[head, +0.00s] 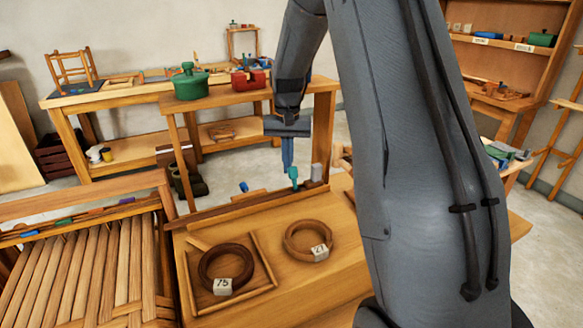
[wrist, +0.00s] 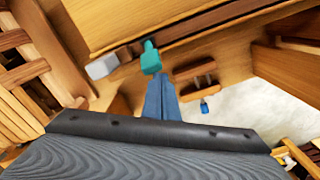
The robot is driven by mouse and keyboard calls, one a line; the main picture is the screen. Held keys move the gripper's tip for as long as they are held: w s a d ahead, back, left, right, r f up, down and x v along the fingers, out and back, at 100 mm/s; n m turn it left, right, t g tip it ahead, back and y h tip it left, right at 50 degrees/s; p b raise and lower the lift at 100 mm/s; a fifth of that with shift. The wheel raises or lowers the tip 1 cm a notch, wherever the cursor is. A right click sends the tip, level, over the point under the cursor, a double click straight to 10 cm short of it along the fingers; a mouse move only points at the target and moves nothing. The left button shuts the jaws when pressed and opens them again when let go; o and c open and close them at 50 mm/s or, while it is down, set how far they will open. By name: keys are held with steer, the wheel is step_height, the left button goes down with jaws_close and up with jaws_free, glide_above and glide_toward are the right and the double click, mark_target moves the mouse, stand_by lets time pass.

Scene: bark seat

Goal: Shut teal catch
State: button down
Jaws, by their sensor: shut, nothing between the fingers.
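The teal catch (head: 293,174) stands on the dark wooden rail at the back edge of the near bench. In the wrist view the teal catch (wrist: 150,57) lies just beyond my fingertips, beside the rail. My gripper (head: 288,165) points down with its blue fingers together and empty. In the wrist view my gripper (wrist: 160,78) has its tips at or very near the catch's lower end; I cannot tell whether they touch.
A grey block (head: 316,172) sits right of the catch on the rail. A dark ring (head: 227,268) tagged 75 and a lighter ring (head: 310,238) tagged 21 lie on the bench top (head: 300,290). A green pot (head: 190,82) and a red box (head: 248,80) stand on the shelf behind.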

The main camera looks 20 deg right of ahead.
mark_target(293, 171)
steer(key=shift+s, duration=0.1)
steer(key=shift+s+p, duration=1)
steer(key=shift+s, duration=0.95)
steer(key=shift+w+r+p, duration=0.25)
steer(key=shift+r+p, duration=0.6)
steer(key=shift+r, duration=0.5)
steer(key=shift+w+r+p, duration=0.25)
steer(key=shift+r+p, duration=0.55)
steer(key=shift+r, duration=0.55)
steer(key=shift+w+r+p, duration=0.25)
steer(key=shift+r+p, duration=0.6)
steer(key=shift+r, duration=0.5)
steer(key=s+a+f+n+b, duration=0.2)
steer(key=s+a, duration=0.2)
steer(key=s, duration=0.3)
steer(key=s+a+f+n+t+b, duration=0.1)
steer(key=s+a+f+n+b, duration=0.1)
steer(key=s, duration=0.6)
steer(key=s+a+f+n+b, duration=0.1)
steer(key=s+a+f+n, duration=0.1)
steer(key=s+a, duration=0.4)
steer(key=shift+s+a+f+b, duration=0.3)
steer(key=shift+s+f+b, duration=0.1)
steer(key=shift+s+f, duration=0.45)
steer(key=shift+s+r, duration=0.1)
steer(key=shift+s, duration=0.15)
